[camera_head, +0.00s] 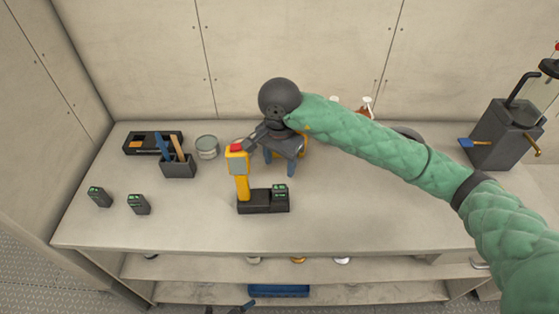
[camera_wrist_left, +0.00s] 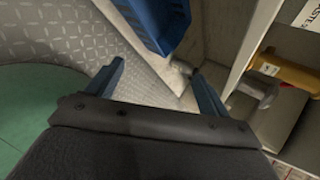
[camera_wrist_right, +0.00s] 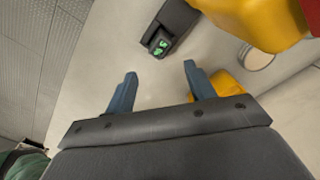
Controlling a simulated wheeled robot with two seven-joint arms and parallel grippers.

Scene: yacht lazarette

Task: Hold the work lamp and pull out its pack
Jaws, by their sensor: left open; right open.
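The work lamp (camera_head: 242,185) stands upright on the bench, yellow with a red top and a black foot (camera_head: 258,207). Its pack (camera_head: 280,190), dark with green marks, sits at the right end of the foot. In the right wrist view the pack (camera_wrist_right: 160,42) and yellow lamp body (camera_wrist_right: 250,20) lie beyond the fingers. My right gripper (camera_head: 280,166) is open and empty, right of the lamp and behind the pack, apart from both. My left gripper (camera_wrist_left: 157,70) is open and empty, low in front of the bench; only a bit shows in the head view.
Two loose packs (camera_head: 99,196) (camera_head: 139,204) stand at the bench's left. Behind them are a black case (camera_head: 153,143), a tool holder (camera_head: 178,170) and a tin (camera_head: 206,147). A yellow object (camera_head: 303,146) is partly hidden behind my right gripper. A grey box (camera_head: 505,135) stands far right.

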